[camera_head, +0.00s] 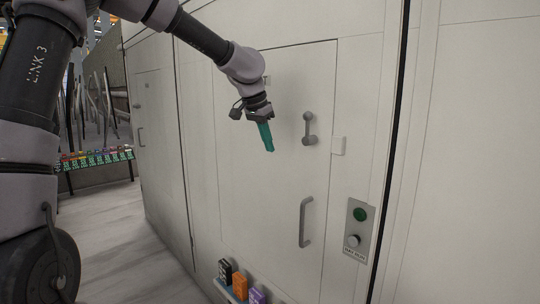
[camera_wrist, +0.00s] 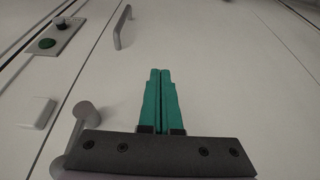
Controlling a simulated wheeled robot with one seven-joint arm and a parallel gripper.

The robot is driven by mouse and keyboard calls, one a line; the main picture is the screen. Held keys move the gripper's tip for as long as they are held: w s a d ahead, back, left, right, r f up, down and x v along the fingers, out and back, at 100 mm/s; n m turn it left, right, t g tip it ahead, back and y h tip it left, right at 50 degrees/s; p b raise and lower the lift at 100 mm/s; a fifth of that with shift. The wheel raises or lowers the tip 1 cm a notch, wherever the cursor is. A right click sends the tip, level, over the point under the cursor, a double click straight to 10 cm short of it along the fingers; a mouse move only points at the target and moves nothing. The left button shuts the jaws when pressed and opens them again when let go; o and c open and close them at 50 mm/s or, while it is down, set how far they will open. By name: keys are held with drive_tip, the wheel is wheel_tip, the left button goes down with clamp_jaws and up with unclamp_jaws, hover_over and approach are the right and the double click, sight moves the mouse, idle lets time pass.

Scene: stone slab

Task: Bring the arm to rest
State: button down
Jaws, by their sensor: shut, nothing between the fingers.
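My gripper (camera_head: 268,149) has teal fingers and hangs in front of a pale cabinet door (camera_head: 270,200) in the head view, pointing down. In the wrist view my gripper (camera_wrist: 161,72) shows its two fingers side by side and closed, with nothing between them. My arm reaches across the top left of the head view, bent at the wrist. The fingers are left of a grey lever handle (camera_head: 309,128) and appear apart from it. The handle also shows at the lower left of the wrist view (camera_wrist: 86,114), beside my gripper.
A grey pull handle (camera_head: 306,222) sits lower on the door. A panel (camera_head: 357,229) with a green button is to its right. A rack of colourful items (camera_head: 95,158) is at the left. Pale floor (camera_head: 110,245) lies open at left.

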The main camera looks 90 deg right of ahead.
drive_tip(key=shift+w+a+r, duration=0.1)
drive_tip(key=shift+r, duration=0.15)
drive_tip(key=shift+w, duration=0.1)
